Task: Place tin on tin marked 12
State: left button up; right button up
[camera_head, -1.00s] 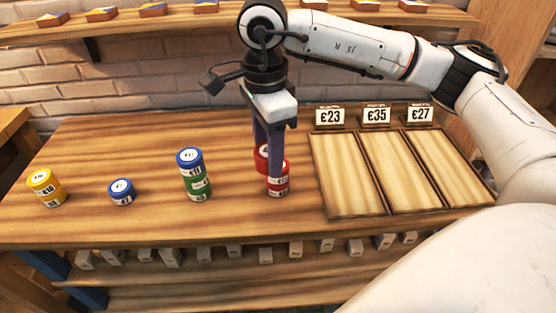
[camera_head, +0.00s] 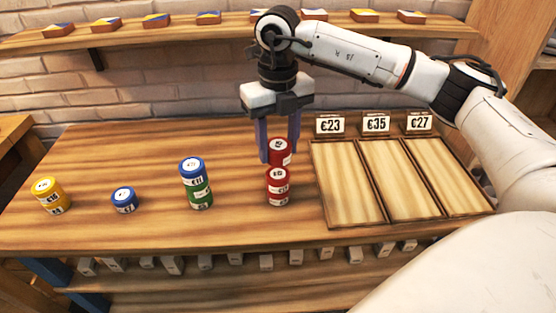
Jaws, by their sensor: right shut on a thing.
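My right gripper (camera_head: 279,146) is shut on a red tin (camera_head: 280,152) with a white top, one finger on either side of it. The held tin appears just behind and above a short red stack (camera_head: 277,187) with white labels; I cannot tell whether they touch. A blue tin on a green one forms a stack (camera_head: 196,184) to the left. A low blue tin (camera_head: 124,200) and a yellow stack (camera_head: 51,196) stand further left. The numbers on the tins are too small to read surely. My left gripper is not in view.
A wooden tray (camera_head: 345,180) with three empty compartments is at the right, with price signs (camera_head: 330,125) behind it. A shelf (camera_head: 220,22) with small painted pieces runs along the brick wall. Several pale blocks (camera_head: 172,265) sit below the tabletop's front edge.

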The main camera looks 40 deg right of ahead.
aim_at(278, 161)
jog(key=shift+f, duration=2.15)
jog(key=shift+f, duration=0.25)
jog(key=o, duration=1.1)
jog(key=shift+o, duration=0.2)
jog(key=shift+r, duration=0.1)
notch_tip(278, 161, up, 12)
jog(key=shift+r+b, duration=0.2)
jog(key=shift+b, duration=0.15)
